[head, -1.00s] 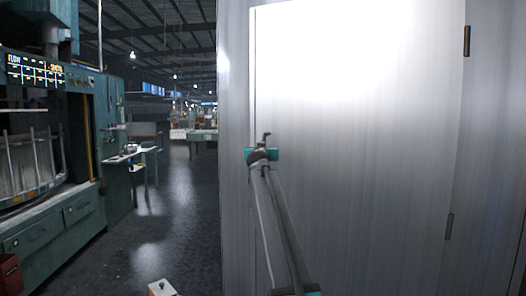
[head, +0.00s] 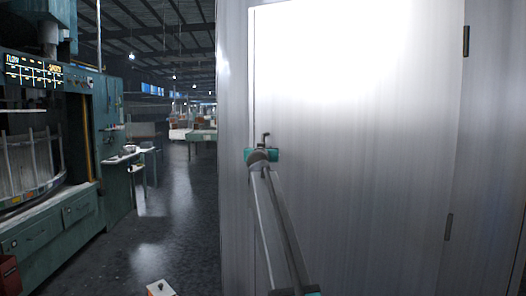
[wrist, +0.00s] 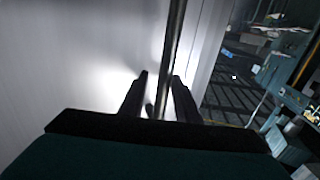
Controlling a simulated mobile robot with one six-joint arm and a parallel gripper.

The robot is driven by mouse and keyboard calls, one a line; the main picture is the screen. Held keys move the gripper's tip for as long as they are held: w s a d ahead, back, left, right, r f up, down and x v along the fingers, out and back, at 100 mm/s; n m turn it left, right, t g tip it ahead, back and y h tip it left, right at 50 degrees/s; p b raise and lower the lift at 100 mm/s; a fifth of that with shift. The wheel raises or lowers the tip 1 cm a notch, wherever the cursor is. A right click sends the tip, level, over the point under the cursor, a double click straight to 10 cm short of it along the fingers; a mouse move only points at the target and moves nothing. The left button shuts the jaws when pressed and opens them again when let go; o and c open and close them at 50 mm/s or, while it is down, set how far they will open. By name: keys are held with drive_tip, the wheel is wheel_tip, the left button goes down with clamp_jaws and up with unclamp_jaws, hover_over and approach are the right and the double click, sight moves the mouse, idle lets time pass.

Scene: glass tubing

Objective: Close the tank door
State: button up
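The tank door (head: 360,170) is a large flat brushed-metal panel filling the right of the head view, with hinges on its right side. It looks flush or nearly flush with the metal around it; I cannot tell whether it is fully shut. My gripper (head: 263,145) is at the door's left edge, at mid height. In the wrist view a dark bar (wrist: 174,40), which looks like the door handle, runs between the fingers of my gripper (wrist: 160,78). The fingers stand apart, with a visible gap on the bar's left. The handle is mostly hidden in the head view.
A green machine (head: 50,200) with a lit display stands at the left. A small white box (head: 160,289) is on the floor at the bottom. An open aisle of dark floor (head: 180,220) lies between the machine and the tank.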

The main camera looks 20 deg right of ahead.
drive_tip(key=b+v, duration=0.1)
drive_tip(key=v, duration=1.2)
drive_tip(key=shift+s+a+r, duration=0.15)
drive_tip(key=shift+a, duration=0.2)
idle(0.4)
